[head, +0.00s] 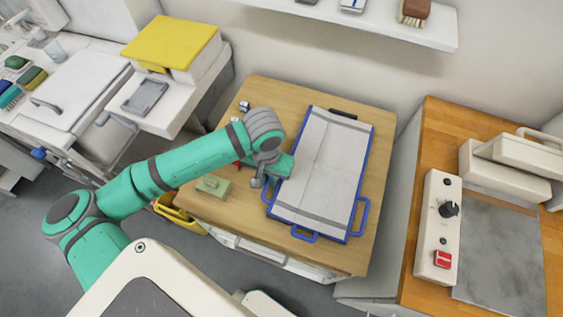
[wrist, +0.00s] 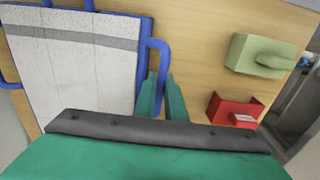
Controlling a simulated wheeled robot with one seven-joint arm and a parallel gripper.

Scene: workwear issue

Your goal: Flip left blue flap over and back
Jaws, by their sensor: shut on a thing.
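The folding board with a blue frame (head: 368,168) lies on the wooden table, covered by grey-white cloth with darker bands (head: 318,160). Its left flap has a blue loop handle (head: 266,198), partly hidden by my arm in the head view. In the wrist view the handle (wrist: 165,52) sticks out from the board's edge. My gripper (wrist: 163,82) is shut on the handle's lower part, at the board's left side. In the head view my gripper (head: 268,182) is largely hidden under my wrist. The flap appears to lie flat.
A pale green block-like thing (head: 213,186) and a red holder (wrist: 235,110) sit left of the board. Other blue handles stick out at the board's near edge (head: 304,235) and right side (head: 361,214). A control panel (head: 437,225) stands on the right counter.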

